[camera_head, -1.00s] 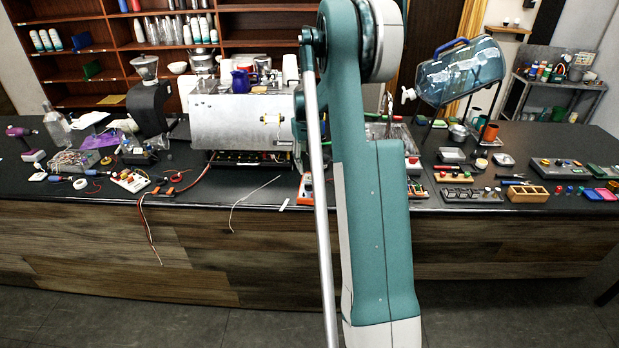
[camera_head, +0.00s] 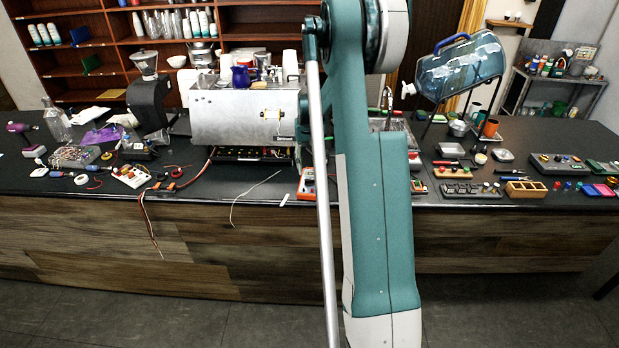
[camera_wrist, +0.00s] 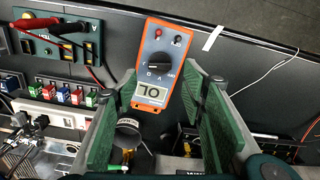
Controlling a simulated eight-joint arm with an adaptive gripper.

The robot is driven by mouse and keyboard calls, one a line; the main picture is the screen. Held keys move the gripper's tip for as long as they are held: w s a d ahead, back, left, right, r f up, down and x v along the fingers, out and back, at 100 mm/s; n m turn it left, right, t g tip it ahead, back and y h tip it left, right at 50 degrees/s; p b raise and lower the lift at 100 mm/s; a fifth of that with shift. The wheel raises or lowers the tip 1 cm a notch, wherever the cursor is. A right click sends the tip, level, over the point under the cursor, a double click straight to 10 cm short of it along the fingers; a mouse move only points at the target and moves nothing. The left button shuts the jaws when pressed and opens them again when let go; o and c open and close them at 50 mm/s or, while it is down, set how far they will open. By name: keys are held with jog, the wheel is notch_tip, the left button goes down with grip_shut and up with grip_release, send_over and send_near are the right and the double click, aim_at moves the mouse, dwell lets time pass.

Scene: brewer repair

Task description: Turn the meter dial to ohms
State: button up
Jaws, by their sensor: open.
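The meter (camera_wrist: 170,38) is an orange and grey handheld multimeter. It lies face up on the dark counter, upper middle of the wrist view. Its round black dial (camera_wrist: 157,60) sits mid-face, with small printed marks around it; I cannot read exactly where it points. The lit display (camera_wrist: 150,92) shows characters like OL, upside down in this view. My gripper (camera_wrist: 160,88) is open, its green fingers on either side of the meter's display end, with nothing between the pads. In the head view the meter (camera_head: 306,187) shows only partly; my arm hides the rest and the gripper.
A panel with red and black leads (camera_wrist: 58,40) lies left of the meter in the wrist view. Small coloured blocks (camera_wrist: 62,95) sit below it. A white wire (camera_wrist: 265,75) lies right of the meter. The metal brewer box (camera_head: 235,118) stands behind, left of my arm.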

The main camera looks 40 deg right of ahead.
aim_at(310, 181)
jog(key=shift+f, duration=3.15)
jog(key=shift+c, duration=0.5)
jog(key=c, duration=0.8)
